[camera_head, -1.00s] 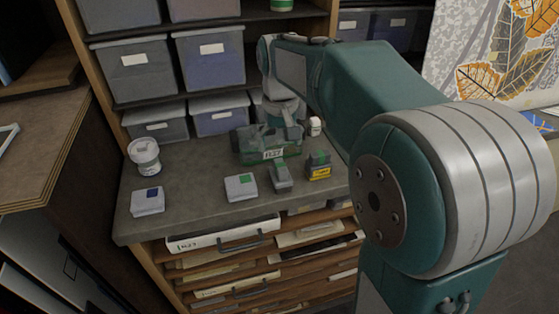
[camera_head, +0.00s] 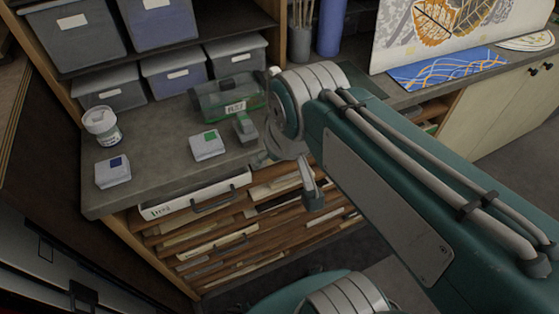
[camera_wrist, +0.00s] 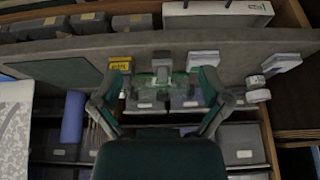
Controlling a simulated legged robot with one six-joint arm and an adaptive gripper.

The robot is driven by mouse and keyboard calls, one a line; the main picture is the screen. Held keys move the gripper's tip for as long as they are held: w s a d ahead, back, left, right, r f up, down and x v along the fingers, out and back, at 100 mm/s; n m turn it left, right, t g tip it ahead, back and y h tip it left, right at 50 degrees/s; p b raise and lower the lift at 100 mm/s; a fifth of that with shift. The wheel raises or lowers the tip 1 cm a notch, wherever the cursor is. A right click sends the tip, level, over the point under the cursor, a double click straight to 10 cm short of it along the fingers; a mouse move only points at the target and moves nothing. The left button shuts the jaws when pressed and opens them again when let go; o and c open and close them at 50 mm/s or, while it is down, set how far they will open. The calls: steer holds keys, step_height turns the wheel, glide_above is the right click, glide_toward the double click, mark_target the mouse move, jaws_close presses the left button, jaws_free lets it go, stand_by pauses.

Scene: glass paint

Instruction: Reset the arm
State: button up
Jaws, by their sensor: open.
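My arm reaches in from the right in the head view. My gripper (camera_head: 288,178) is open and empty, in front of the counter's edge with its fingers spread above the open drawers. In the wrist view, which is upside down, my gripper (camera_wrist: 164,88) shows one finger on each side, with nothing held between them. The counter (camera_head: 150,190) and the small items on it lie beyond the fingers.
On the counter stand a white jar (camera_head: 102,127), a blue-marked box (camera_head: 113,172), a green-marked box (camera_head: 207,146) and a green see-through case (camera_head: 215,103). A yellow-labelled box (camera_wrist: 119,64) shows in the wrist view.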

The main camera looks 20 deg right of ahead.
steer(key=shift+s+f+t, duration=0.2)
steer(key=shift+s+f, duration=0.25)
steer(key=shift+s, duration=0.2)
steer(key=shift+s+f+t, duration=0.2)
steer(key=shift+s+f, duration=0.25)
steer(key=shift+s, duration=0.15)
steer(key=shift+c, duration=0.2)
stand_by(0.4)
